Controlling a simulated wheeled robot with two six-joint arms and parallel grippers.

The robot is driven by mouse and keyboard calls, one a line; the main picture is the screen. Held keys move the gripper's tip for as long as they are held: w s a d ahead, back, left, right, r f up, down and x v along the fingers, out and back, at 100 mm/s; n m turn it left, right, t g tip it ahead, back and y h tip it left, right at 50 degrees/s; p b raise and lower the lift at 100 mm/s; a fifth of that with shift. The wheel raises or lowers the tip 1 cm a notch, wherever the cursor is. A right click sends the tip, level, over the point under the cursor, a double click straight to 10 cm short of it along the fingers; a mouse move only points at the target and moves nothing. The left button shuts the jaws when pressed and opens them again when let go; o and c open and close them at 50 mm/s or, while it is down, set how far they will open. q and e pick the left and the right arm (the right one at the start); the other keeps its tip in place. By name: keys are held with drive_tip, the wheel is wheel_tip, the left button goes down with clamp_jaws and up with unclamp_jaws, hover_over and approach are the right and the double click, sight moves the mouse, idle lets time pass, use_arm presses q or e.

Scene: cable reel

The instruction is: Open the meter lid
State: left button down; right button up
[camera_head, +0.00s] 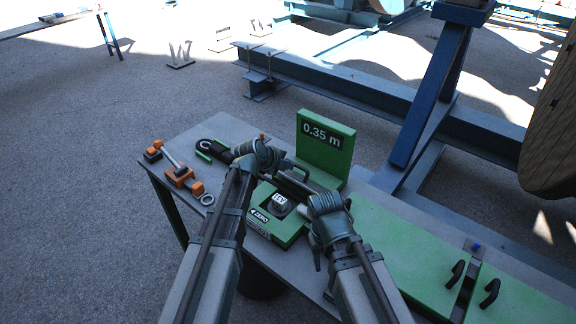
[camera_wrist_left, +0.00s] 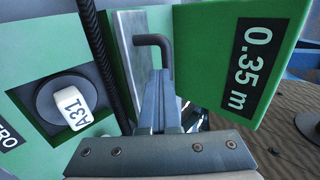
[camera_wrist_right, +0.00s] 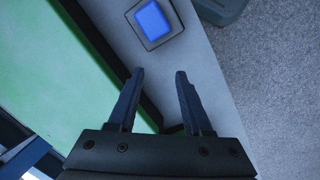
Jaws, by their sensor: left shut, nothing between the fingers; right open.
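The green meter stands on the grey table, with an upright panel (camera_head: 325,148) reading 0.35 m. Its green base (camera_head: 276,229) carries a labelled knob (camera_head: 280,203) and a ZERO marking. In the left wrist view, a grey metal plate (camera_wrist_left: 128,45) lies between knob and panel, with a dark bent handle (camera_wrist_left: 155,40) beside it. I cannot tell whether this plate is the lid. My left gripper (camera_wrist_left: 160,78) is shut and empty, its tips close to the handle; contact is unclear.
Orange-handled tools (camera_head: 178,174) and a ring (camera_head: 207,200) lie at the table's left end. A long green panel with black handles (camera_head: 457,274) is at the right. Blue steel beams (camera_head: 360,95) and a wooden reel (camera_head: 550,140) stand behind. A black cable (camera_wrist_left: 98,45) runs near my left gripper.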

use_arm(q)
drive_tip(key=shift+w+d+r, duration=0.1)
use_arm(e)
drive_tip(key=shift+r, duration=0.3)
use_arm(q)
drive_tip(key=shift+w+d+r+g+p, duration=0.2)
drive_tip(key=shift+w+r+g+p, duration=0.15)
drive_tip(key=shift+p, duration=0.55)
drive_tip(key=w+g+y+p, duration=0.1)
drive_tip(key=p, duration=0.1)
drive_tip(key=w+d+r+g+p, duration=0.1)
drive_tip(key=p, duration=0.1)
drive_tip(key=shift+d+y, duration=0.1)
drive_tip(key=shift+y, duration=0.3)
drive_tip(key=shift+w+d+g+y+p, duration=0.5)
drive_tip(key=shift+w+g+y+p, duration=0.15)
drive_tip(key=shift+g, duration=0.2)
drive_tip(key=shift+w+d, duration=0.3)
drive_tip(key=shift+w, duration=0.1)
use_arm(e)
wheel_tip(320, 180, up, 7)
use_arm(q)
drive_tip(key=shift+w, duration=0.1)
use_arm(e)
drive_tip(key=shift+f, duration=0.1)
use_arm(q)
drive_tip(key=shift+r, duration=0.1)
